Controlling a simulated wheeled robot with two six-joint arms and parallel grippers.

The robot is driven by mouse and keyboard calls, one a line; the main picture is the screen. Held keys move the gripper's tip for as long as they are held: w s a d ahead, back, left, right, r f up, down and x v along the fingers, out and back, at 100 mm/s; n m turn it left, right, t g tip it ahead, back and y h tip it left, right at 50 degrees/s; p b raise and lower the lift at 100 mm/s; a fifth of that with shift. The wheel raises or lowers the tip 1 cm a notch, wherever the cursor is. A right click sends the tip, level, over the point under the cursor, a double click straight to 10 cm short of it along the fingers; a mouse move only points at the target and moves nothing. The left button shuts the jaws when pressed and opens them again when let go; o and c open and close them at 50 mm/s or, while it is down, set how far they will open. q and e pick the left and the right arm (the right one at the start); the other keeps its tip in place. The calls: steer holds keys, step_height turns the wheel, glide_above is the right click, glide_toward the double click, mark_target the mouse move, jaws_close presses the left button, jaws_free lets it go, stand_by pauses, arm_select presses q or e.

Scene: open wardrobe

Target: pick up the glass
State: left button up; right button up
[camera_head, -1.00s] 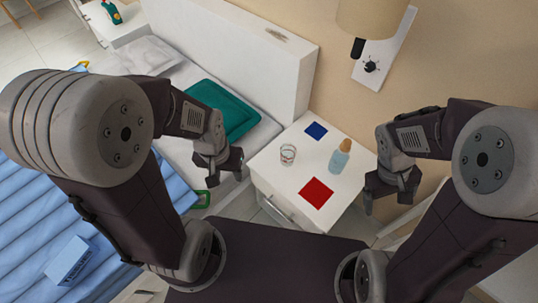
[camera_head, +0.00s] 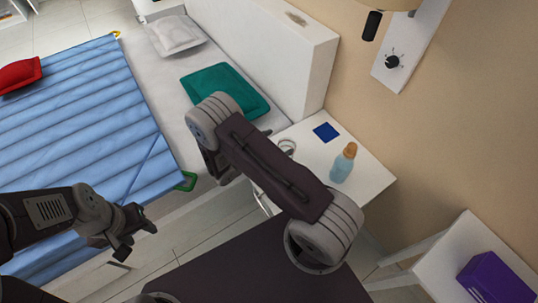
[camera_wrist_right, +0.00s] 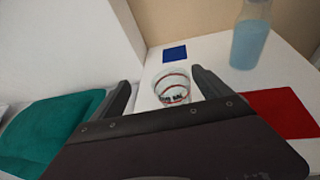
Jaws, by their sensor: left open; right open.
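The glass (camera_head: 288,146) is clear with a red band and stands upright on the white bedside table (camera_head: 370,178). In the head view my right arm hides part of it. In the right wrist view the glass (camera_wrist_right: 172,88) shows between the two fingers of my right gripper (camera_wrist_right: 162,88), which is open and empty. In the head view my right gripper (camera_head: 222,168) is to the left of the glass, partly hidden by its own arm. My left gripper (camera_head: 138,238) is open and empty at the lower left, away from the table.
A red square (camera_wrist_right: 282,112) lies near the glass. The bed (camera_head: 75,110) with a teal pillow (camera_head: 228,90) is to the left. A purple box (camera_head: 495,280) is at lower right.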

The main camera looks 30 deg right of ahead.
mark_target(291, 145)
steer(key=shift+n, duration=0.6)
steer(key=f, duration=0.1)
steer(key=s+f, duration=0.1)
steer(key=f+b, duration=0.1)
steer(key=shift+s+a+f, duration=0.25)
steer(key=shift+a+f, duration=0.05)
steer(key=shift+f, duration=0.1)
steer(key=shift+a+f, duration=0.15)
steer(key=shift+f, duration=0.05)
steer(key=shift+x, duration=1.95)
steer(key=b+x, duration=0.1)
steer(key=x, duration=0.4)
steer(key=shift+c, duration=1.2)
steer(key=c, duration=1.3)
